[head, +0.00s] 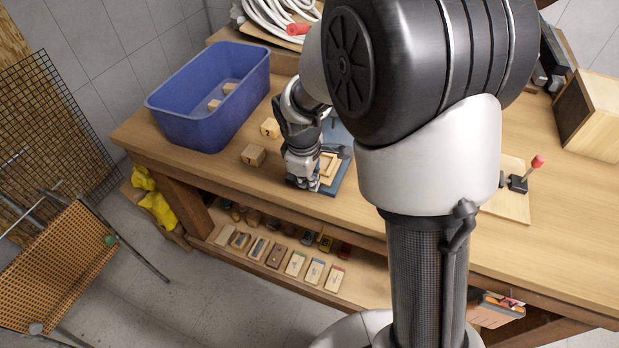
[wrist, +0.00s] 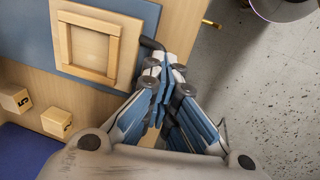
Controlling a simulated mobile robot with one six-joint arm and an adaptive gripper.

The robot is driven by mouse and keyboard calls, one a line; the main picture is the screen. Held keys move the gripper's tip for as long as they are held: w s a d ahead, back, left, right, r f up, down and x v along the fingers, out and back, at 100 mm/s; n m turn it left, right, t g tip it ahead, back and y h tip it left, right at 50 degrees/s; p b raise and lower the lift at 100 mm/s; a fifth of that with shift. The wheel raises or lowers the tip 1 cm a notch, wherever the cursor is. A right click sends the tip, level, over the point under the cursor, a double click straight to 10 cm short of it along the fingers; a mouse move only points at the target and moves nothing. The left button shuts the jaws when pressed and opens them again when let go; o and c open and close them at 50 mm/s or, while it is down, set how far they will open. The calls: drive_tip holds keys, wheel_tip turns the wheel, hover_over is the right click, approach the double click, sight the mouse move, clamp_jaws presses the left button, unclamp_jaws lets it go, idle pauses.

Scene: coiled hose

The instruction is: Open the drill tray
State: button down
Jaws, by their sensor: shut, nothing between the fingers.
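No part is clearly recognisable as the drill tray in either view. A small brass knob (wrist: 212,24) sticks out past the bench edge in the wrist view, above the grey floor; what it belongs to is unclear. My gripper (wrist: 165,70) is shut and empty beside the bench edge, below and left of the knob and apart from it. In the head view my gripper (head: 314,186) is low at the bench's front edge, and my arm hides much of the bench front.
A wooden square frame (wrist: 112,68) lies on a blue mat (wrist: 40,50), left of my gripper. A dark rod (wrist: 152,44) lies close to my fingertips. A blue bin (head: 190,128) and numbered blocks (head: 253,155) stand left. Several labelled blocks (head: 295,264) sit on the lower shelf.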

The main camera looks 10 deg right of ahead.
drive_tip(key=c, duration=1.7)
unclamp_jaws()
drive_tip(key=shift+s+f, duration=0.2)
drive_tip(key=shift+f, duration=0.15)
drive_tip(key=shift+r, duration=0.1)
drive_tip(key=shift+w, duration=0.1)
drive_tip(key=shift+r, duration=0.2)
drive_tip(key=r, duration=0.4)
drive_tip(key=s+r, duration=0.1)
drive_tip(key=r, duration=0.2)
drive_tip(key=a+r, duration=0.1)
drive_tip(key=r, duration=0.3)
drive_tip(key=shift+s+a+r, duration=0.1)
drive_tip(key=shift+s+r, duration=0.2)
